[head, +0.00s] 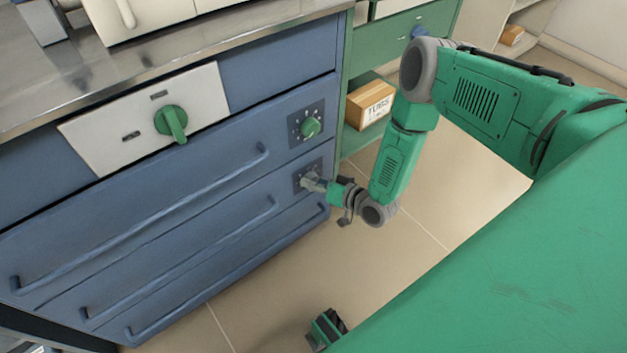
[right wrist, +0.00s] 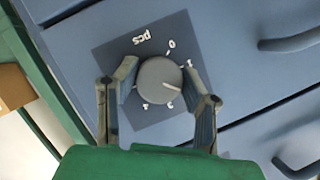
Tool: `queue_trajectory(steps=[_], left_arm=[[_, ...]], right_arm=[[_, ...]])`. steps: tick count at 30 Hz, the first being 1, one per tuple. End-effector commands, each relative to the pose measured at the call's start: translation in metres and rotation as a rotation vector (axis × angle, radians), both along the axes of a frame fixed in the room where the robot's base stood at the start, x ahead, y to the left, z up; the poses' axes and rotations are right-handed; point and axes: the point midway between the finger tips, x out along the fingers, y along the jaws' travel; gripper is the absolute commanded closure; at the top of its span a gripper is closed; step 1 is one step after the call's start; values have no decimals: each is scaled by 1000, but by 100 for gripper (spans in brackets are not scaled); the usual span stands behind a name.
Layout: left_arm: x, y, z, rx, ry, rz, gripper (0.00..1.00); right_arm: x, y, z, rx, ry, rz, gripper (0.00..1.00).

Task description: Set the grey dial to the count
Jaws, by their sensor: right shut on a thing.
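The grey dial (right wrist: 158,84) sits on a dark square plate (right wrist: 110,55) marked "pcs", with numbers around it, in the right wrist view. Its white pointer line aims right and slightly down, between the 1 and the 3; a finger covers the marking there. My right gripper (right wrist: 160,95) is shut on the grey dial, one finger on each side. In the head view my right gripper (head: 314,183) is at the lower plate on the blue drawer front, hiding most of the dial.
A green dial (head: 310,127) on a dark plate is just above. A larger green knob (head: 172,121) is on a white panel at left. Long blue handles (head: 185,255) run along the drawers. A box (head: 369,103) stands on a green shelf. The floor at right is clear.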

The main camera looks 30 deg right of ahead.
Motion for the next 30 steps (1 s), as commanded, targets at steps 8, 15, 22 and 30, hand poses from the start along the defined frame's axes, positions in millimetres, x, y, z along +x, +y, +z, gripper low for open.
queue_trajectory(steps=[8,15,22,30], left_arm=[[0,0,0,0,0,0,100],[0,0,0,0,0,0,100],[0,0,0,0,0,0,100],[-1,0,1,0,-3,0,100]], right_arm=[[2,-4,1,1,-4,-7,91],[1,-4,1,0,-4,-7,42],[0,-2,0,1,-2,-4,42],[-28,-12,10,3,2,-7,42]])
